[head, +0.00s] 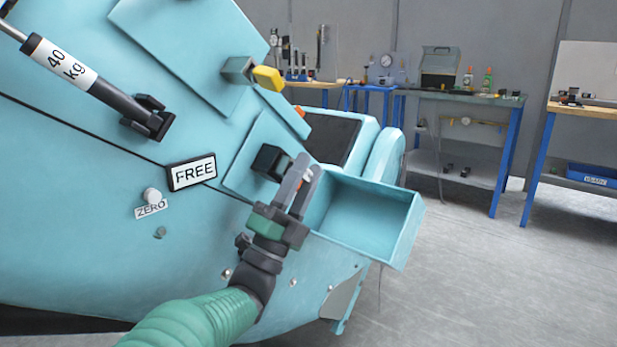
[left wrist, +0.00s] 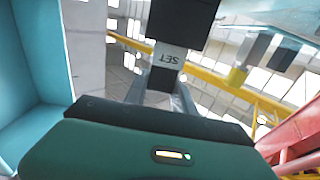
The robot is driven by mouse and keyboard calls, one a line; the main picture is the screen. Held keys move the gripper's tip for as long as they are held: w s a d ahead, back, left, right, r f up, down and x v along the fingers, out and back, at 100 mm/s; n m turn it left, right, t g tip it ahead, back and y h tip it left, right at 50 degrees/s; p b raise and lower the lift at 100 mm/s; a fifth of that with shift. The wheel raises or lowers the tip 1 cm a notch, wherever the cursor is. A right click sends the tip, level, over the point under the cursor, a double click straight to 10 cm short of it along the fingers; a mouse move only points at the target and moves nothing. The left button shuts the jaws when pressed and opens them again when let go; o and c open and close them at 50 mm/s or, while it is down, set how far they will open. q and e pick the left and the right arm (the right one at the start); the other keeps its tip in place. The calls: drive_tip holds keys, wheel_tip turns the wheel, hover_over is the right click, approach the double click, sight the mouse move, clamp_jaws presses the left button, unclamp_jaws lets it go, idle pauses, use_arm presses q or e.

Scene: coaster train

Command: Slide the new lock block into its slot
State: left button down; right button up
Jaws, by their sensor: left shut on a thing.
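My left gripper (head: 304,172) is in front of the teal machine, beside a black block-shaped part (head: 271,161) on a raised teal plate. Its fingers are shut on a grey block marked SET (left wrist: 172,56), seen between the fingers in the left wrist view. A black part (left wrist: 183,18) lies directly beyond the SET block in that view. I cannot tell whether the block is inside the slot or only against it; the fingers hide most of it in the head view. My right gripper is not in view.
An open teal tray (head: 365,215) juts from the machine just right of my left gripper. A yellow-tipped part (head: 267,79) sticks out above. A FREE sign (head: 191,172) and ZERO knob (head: 152,195) are to the left. Workbenches (head: 460,100) stand behind; the floor at right is clear.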

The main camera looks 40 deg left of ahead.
use_arm(q)
drive_tip(key=shift+a, duration=0.65)
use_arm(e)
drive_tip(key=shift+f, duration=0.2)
use_arm(q)
drive_tip(key=c, duration=1)
unclamp_jaws()
drive_tip(key=shift+o, duration=0.2)
